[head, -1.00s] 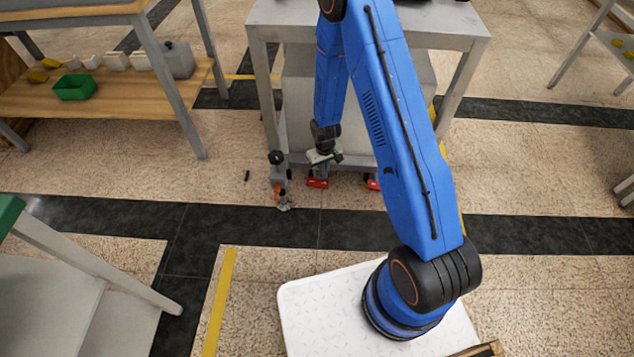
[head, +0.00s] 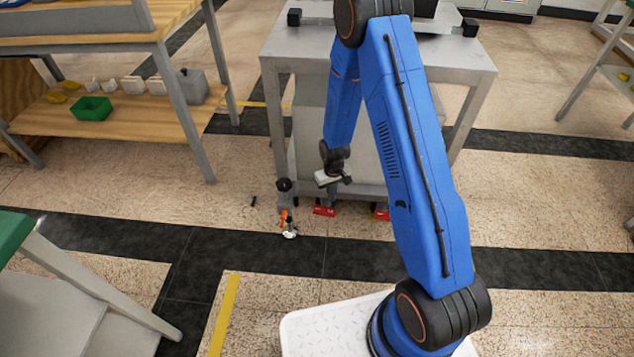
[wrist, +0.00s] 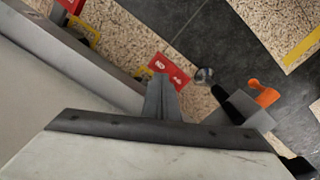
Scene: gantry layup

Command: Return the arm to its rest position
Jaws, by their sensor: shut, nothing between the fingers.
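My arm is blue with black joints and reaches forward to a grey table (head: 380,66). My gripper (head: 332,193) hangs low in front of the table, above the floor, below the tabletop's height. In the wrist view its two grey fingers (wrist: 161,98) are together with nothing between them. A red lettered piece (head: 324,211) shows just below the gripper in the head view; the wrist view shows it beyond the fingertips (wrist: 170,71). I cannot tell whether the fingers touch it.
A grey and orange-handled object (head: 286,212) stands left of the gripper. A wooden shelf bench (head: 150,120) with a green bin (head: 92,108) is at left. A green-topped table (head: 12,236) is nearer left. The floor at right is mostly open.

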